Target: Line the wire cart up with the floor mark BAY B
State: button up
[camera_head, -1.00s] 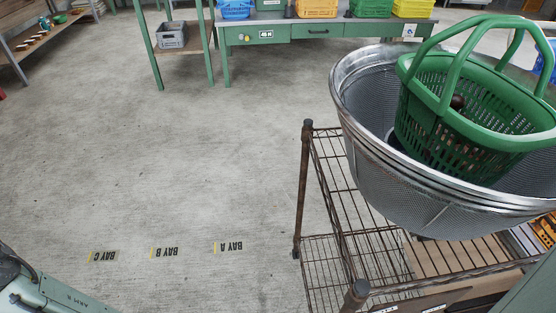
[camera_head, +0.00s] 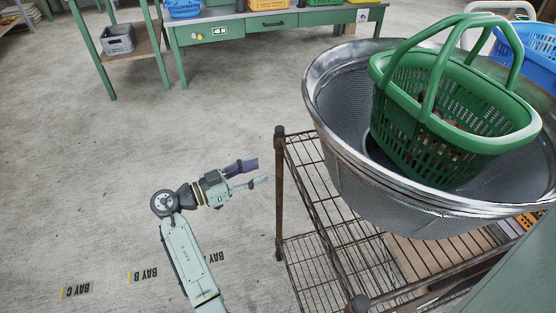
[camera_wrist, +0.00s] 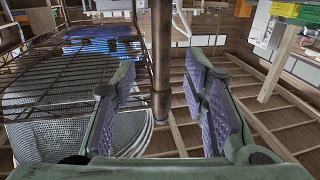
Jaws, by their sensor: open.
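The wire cart (camera_head: 279,190) has rusty brown posts and wire shelves and stands at the right in the head view. The yellow-edged floor mark BAY B (camera_head: 146,274) lies left of the cart, between BAY C (camera_head: 76,291) and BAY A (camera_head: 215,258). My arm partly covers BAY A. In the wrist view a cart post (camera_wrist: 161,60) shows between the spread fingers, with visible gaps on both sides.
A metal mesh tub (camera_head: 345,130) holding a green basket (camera_head: 450,110) sits on the cart. A green workbench (camera_head: 270,30) with crates stands behind, beside a shelf holding a grey crate (camera_head: 118,40). The floor left of the cart is clear.

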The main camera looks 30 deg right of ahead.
aim_at(276, 163)
jog(key=d+p, duration=0.1)
jog(key=d, duration=0.7)
jog(key=shift+s+d+p, duration=0.1)
jog(key=shift+s+p, duration=0.1)
jog(key=shift+p, duration=0.1)
grip_shut()
dwell(0.4)
